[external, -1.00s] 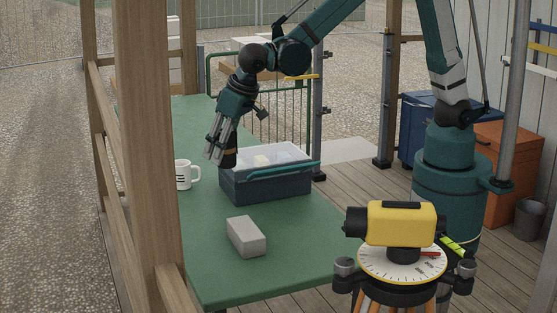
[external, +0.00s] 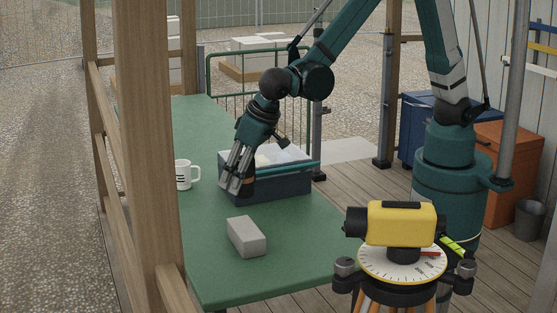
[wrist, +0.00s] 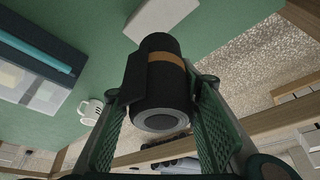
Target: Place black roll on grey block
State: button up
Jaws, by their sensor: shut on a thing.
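The black roll (wrist: 160,88) has a brown band and sits between my gripper's (wrist: 157,95) green-padded fingers in the wrist view. My gripper (external: 237,186) is shut on it. In the external view the fingers partly hide the roll, which is in front of the left end of the blue box. The pale grey block (external: 246,237) lies on the green table, nearer the camera than my gripper and apart from the roll. It also shows at the top of the wrist view (wrist: 162,17), beyond the roll and partly cut off.
A blue box (external: 285,185) with a clear lid stands on the table (external: 215,270), close to my gripper. A white mug (external: 183,174) stands to the left. A yellow instrument (external: 400,223) on a tripod is at the front right. The table around the block is clear.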

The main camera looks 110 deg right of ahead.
aim_at(252, 177)
jog(key=shift+f, duration=0.1)
dwell(0.3)
jog(key=shift+f+b, duration=0.3)
jog(key=shift+f, duration=2.8)
jog(key=shift+f, duration=0.1)
jog(key=shift+f, duration=1.8)
jog(key=shift+f+b, duration=0.15)
jog(key=shift+b, duration=0.2)
jog(key=o, duration=1)
jog(key=shift+c, duration=0.2)
jog(key=shift+r, duration=0.2)
jog(key=shift+p+v, duration=0.75)
jog(key=shift+v, duration=5.25)
